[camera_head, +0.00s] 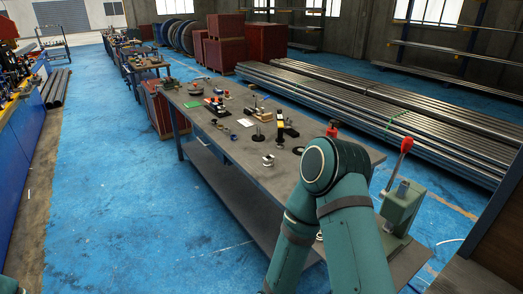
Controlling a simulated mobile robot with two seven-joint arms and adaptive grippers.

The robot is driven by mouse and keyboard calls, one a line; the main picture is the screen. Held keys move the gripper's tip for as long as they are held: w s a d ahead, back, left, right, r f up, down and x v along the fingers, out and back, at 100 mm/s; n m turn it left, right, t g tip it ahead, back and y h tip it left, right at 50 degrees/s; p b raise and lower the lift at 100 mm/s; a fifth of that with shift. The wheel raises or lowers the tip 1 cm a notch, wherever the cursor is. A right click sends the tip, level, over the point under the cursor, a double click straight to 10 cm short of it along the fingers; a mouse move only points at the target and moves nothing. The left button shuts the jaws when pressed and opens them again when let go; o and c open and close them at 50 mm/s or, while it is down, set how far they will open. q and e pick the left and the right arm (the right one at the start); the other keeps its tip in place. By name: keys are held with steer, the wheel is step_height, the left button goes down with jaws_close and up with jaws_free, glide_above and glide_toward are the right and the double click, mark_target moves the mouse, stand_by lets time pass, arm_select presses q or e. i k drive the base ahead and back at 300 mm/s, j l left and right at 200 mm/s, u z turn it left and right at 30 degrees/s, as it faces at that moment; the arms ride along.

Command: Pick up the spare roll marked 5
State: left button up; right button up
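No number is legible on anything, so I cannot tell which thing is the spare roll marked 5. A small pale roll-like piece (268,160) stands on the near part of the grey workbench (262,180). Only a sliver of teal shows at the bottom left corner, and no other gripper is visible.
A green press with a red-knobbed lever (402,203) stands at the bench's near right end. Long steel tubes (390,105) are stacked to the right. The blue floor left of the bench is clear.

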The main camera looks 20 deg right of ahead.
mark_target(268, 162)
steer(key=i+z, duration=0.35)
steer(key=i+j+z, duration=0.2)
steer(key=z, duration=0.15)
steer(key=i+j+z, duration=0.2)
steer(key=i+z, duration=0.15)
steer(key=i+j+z, duration=0.15)
steer(key=z, duration=0.2)
steer(key=i+j+z, duration=0.15)
steer(key=z, duration=0.25)
steer(key=j+z, duration=0.35)
steer(key=i, duration=0.05)
